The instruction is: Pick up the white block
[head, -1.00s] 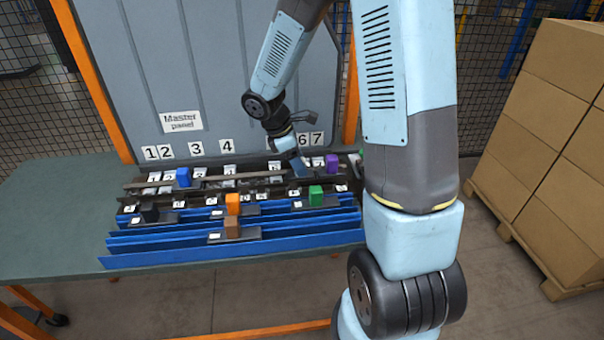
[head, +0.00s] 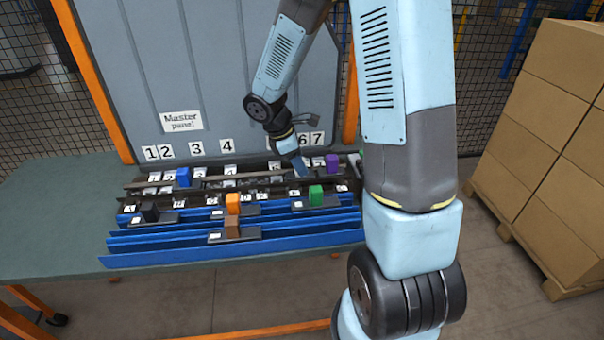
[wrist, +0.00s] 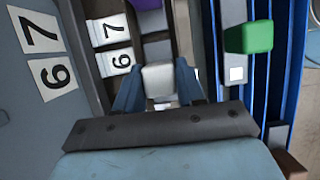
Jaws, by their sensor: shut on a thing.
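The white block (wrist: 159,79) shows in the wrist view between the two blue fingers of my gripper (wrist: 159,84). The fingers are shut on its sides. The block sits in line with the small 6 label (wrist: 122,60) of the rack. In the head view my gripper (head: 299,168) points down at the right part of the rack, near the 6 on the panel. The white block cannot be made out there, hidden at the gripper.
A purple block (head: 332,161) stands just right of my gripper, and a green block (head: 316,195) in front. Blue (head: 183,177), orange (head: 232,204), black (head: 149,212) and brown (head: 232,227) blocks stand further left. The grey panel (head: 235,80) rises close behind.

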